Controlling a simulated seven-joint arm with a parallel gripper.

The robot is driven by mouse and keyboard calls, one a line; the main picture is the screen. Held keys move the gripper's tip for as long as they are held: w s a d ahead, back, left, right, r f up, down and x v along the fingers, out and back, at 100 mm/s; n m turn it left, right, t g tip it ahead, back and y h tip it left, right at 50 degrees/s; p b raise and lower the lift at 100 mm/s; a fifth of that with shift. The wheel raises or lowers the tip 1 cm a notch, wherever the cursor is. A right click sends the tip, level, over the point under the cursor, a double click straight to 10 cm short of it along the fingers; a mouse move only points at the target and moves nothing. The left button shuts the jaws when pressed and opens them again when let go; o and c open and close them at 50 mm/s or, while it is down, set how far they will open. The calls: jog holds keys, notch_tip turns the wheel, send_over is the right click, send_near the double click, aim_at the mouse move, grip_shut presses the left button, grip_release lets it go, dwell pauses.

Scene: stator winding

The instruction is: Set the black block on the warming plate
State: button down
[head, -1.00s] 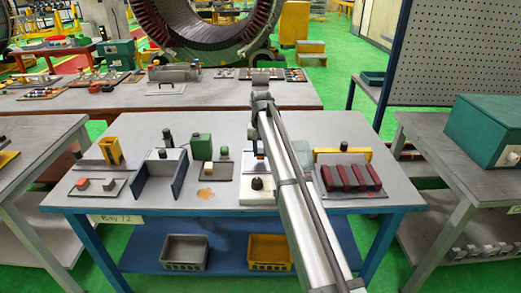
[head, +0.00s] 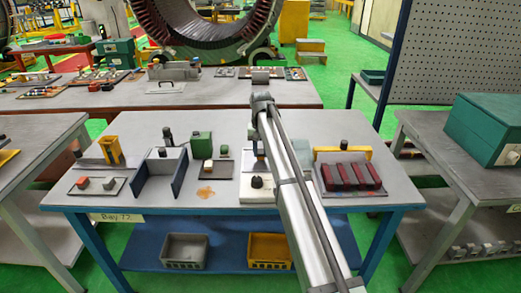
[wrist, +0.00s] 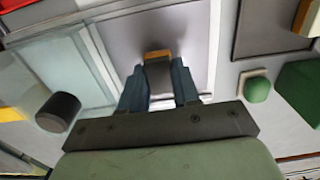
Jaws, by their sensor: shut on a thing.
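My gripper (wrist: 158,88) is shut on a dark block, taken as the black block (wrist: 158,75), with an orange-brown edge at its far end. In the wrist view the held block is over a grey plate with a pale border (wrist: 190,40). This seems to be the white unit with a black knob in the head view (head: 262,196), likely the warming plate. I cannot tell whether the block touches it.
A clear pane (head: 302,150), dark red bars (head: 350,177) and a yellow holder (head: 325,154) are on the right.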

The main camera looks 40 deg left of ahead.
aim_at(261, 151)
jog(key=shift+f, duration=0.4)
dwell(0.8)
jog(key=c, duration=0.7)
grip_release()
jog(key=shift+c, duration=0.2)
jog(key=shift+o, duration=0.4)
jog(key=shift+o, duration=0.9)
jog(key=shift+r, duration=3.5)
